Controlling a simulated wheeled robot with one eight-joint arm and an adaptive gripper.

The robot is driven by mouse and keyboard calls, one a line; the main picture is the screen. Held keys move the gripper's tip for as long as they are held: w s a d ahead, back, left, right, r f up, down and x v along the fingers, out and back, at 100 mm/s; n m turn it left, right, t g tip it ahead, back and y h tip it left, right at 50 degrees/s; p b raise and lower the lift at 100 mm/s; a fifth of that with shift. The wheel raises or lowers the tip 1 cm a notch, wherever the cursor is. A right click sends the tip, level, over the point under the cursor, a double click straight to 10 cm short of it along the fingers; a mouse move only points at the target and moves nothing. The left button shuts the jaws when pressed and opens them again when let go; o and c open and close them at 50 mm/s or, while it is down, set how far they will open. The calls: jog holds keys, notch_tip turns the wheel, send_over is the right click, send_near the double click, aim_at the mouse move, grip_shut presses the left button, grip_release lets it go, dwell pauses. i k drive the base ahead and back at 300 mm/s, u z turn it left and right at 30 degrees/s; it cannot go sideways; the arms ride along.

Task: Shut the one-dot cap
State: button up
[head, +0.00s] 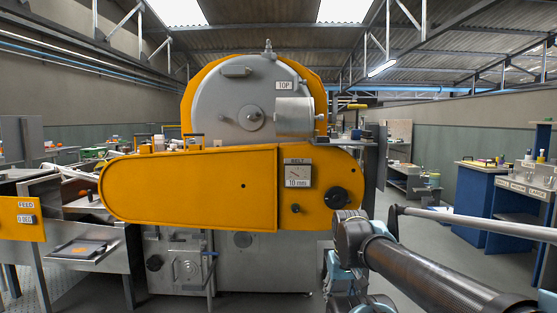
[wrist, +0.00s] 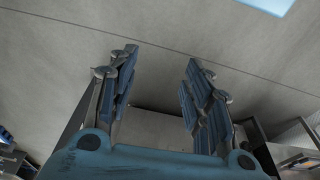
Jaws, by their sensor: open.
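I cannot make out a cap with one dot in either view. The grey and orange citrus extractor (head: 243,125) fills the middle of the head view. Its long orange belt cover (head: 190,190) appears shut across the front. In the head view my arm is at the lower right, in front of the extractor's right end.
A belt gauge marked 10 mm (head: 297,174) and a black knob (head: 336,198) are on the extractor's front. An orange feed panel (head: 20,219) and tray (head: 80,249) stand at left. Blue cabinets (head: 487,195) stand at right. Floor (head: 420,233) is open between.

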aim_at(294, 117)
jog(key=z, duration=1.25)
jog(key=i, duration=0.7)
jog(key=u, duration=1.2)
